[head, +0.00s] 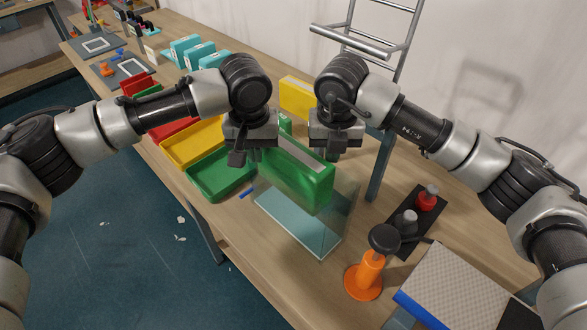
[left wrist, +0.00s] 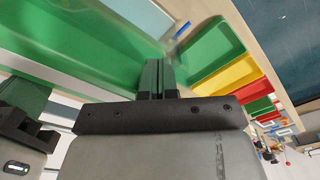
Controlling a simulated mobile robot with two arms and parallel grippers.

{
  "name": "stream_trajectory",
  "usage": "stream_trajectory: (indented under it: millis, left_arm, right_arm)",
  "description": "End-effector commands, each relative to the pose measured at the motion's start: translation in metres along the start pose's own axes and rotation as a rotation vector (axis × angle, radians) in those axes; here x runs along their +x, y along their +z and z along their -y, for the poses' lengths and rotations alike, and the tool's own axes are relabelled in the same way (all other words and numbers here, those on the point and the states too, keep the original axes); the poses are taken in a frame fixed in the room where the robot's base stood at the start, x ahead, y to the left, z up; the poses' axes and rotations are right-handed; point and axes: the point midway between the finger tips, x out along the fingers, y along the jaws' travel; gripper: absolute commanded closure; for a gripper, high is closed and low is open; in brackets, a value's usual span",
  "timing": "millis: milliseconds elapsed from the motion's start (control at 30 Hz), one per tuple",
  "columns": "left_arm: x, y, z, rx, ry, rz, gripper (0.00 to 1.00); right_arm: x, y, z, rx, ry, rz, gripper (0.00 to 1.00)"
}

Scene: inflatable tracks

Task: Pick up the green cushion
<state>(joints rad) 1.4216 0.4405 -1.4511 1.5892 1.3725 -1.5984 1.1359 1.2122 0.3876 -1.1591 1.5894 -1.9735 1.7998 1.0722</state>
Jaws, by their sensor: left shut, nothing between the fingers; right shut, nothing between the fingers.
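The green cushion (head: 298,178) is a thick green block with a pale strip along its top. It stands over a clear, glass-like panel on the table. In the left wrist view the green cushion (left wrist: 85,35) fills the upper left, close to the fingers. My left gripper (head: 240,158) is shut and empty at the cushion's left side; its closed fingers (left wrist: 158,75) show in the left wrist view. My right gripper (head: 326,152) is shut and empty at the cushion's right side. I cannot tell whether either touches it.
Green (head: 219,176), yellow (head: 193,146) and red trays line the left table edge. A yellow block (head: 296,98) stands behind the grippers. An orange, black-topped tool (head: 368,272), a dark plate (head: 413,222) with knobs and a patterned pad (head: 452,285) occupy the right.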

Motion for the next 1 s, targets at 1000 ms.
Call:
stream_trajectory:
  millis: [1000]
  left_arm:
    - [-0.012,0.000,-0.016,0.006,0.006,-0.001,1.00]
  right_arm:
    - [-0.012,-0.001,-0.018,-0.009,0.011,-0.001,1.00]
